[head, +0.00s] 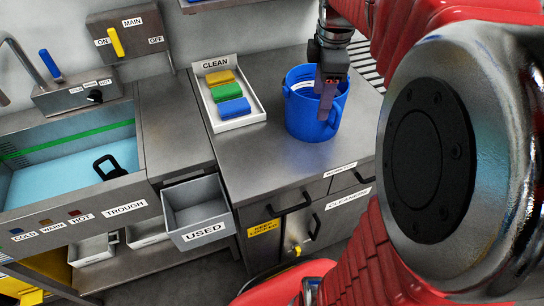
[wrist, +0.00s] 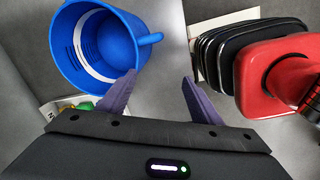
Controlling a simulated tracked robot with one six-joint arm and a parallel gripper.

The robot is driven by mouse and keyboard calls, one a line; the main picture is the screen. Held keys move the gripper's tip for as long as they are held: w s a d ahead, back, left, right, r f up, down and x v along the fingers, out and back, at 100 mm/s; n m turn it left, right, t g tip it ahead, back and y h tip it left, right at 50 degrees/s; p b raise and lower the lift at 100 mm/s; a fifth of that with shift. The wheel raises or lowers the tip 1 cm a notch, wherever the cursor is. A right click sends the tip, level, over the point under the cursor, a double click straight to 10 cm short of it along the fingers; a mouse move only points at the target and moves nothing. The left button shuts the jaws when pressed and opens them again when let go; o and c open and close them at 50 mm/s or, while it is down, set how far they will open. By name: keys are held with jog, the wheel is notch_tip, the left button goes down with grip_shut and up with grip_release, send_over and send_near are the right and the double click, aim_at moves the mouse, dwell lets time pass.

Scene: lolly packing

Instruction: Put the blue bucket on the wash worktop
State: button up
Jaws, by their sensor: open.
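The blue bucket (head: 304,115) stands upright on the grey metal worktop (head: 256,158), right of the clean tray. In the wrist view the bucket (wrist: 72,48) is at the upper left, its open mouth facing the camera, with a white band inside and a handle (wrist: 150,39) at its right. My gripper (head: 327,96) is over the bucket's right part in the head view. In the wrist view my gripper (wrist: 160,75) has its purple fingers apart with nothing between them. The left fingertip overlaps the bucket's lower right edge; I cannot tell whether it touches.
A white tray (head: 246,121) marked CLEAN holds yellow, green and blue blocks. Left are the water-filled trough (head: 75,160) and an open grey drawer (head: 196,209) marked USED. A control panel (head: 127,36) is on the back wall. The worktop's front half is clear.

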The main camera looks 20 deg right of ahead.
jog(key=s+a+f+m+t, duration=0.1)
jog(key=s+a+m+t, duration=0.1)
jog(key=s+a+m, duration=0.3)
jog(key=s+a+f+m+t, duration=0.2)
jog(key=s+a+m, duration=0.4)
jog(key=a, duration=0.7)
jog(key=shift+a+f+m, duration=0.3)
jog(key=shift+a+m, duration=0.1)
jog(key=shift+m, duration=0.6)
jog(key=shift+c, duration=0.2)
dwell(0.6)
